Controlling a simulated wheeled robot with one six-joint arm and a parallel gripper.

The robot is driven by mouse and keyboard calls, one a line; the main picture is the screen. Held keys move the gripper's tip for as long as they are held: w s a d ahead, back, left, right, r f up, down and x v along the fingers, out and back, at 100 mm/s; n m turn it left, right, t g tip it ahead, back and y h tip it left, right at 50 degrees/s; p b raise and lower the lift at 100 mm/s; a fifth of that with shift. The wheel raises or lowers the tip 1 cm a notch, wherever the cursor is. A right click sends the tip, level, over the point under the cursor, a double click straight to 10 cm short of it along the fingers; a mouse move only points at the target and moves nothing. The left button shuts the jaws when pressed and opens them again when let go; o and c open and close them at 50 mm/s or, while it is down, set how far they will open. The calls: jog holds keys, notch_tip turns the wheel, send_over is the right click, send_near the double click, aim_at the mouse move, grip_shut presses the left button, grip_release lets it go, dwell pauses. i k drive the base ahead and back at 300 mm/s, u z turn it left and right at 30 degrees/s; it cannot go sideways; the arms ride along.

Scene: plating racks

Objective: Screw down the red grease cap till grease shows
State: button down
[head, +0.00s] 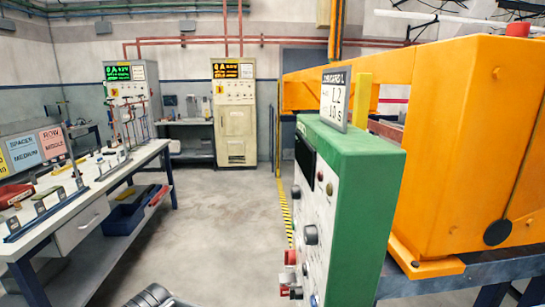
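A red cap (517,29) sits on top of the large orange housing (470,150) at the upper right edge of the head view. Red knobs (290,257) also show low on the front of the green control box (365,180). My gripper is not in view; only a dark ribbed part, apparently of my arm, shows at the bottom edge.
A workbench (100,195) with tools and a blue bin (128,215) stands on the left. Two control cabinets (234,115) stand at the back. The concrete floor (215,215) between bench and green box is clear. A blue steel frame (470,272) carries the orange housing.

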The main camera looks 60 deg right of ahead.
aim_at(519, 29)
jog(key=k, duration=1)
jog(key=u, duration=0.95)
jog(key=i, duration=0.8)
jog(key=z, duration=2.6)
jog(key=i, duration=0.5)
jog(key=z, duration=0.05)
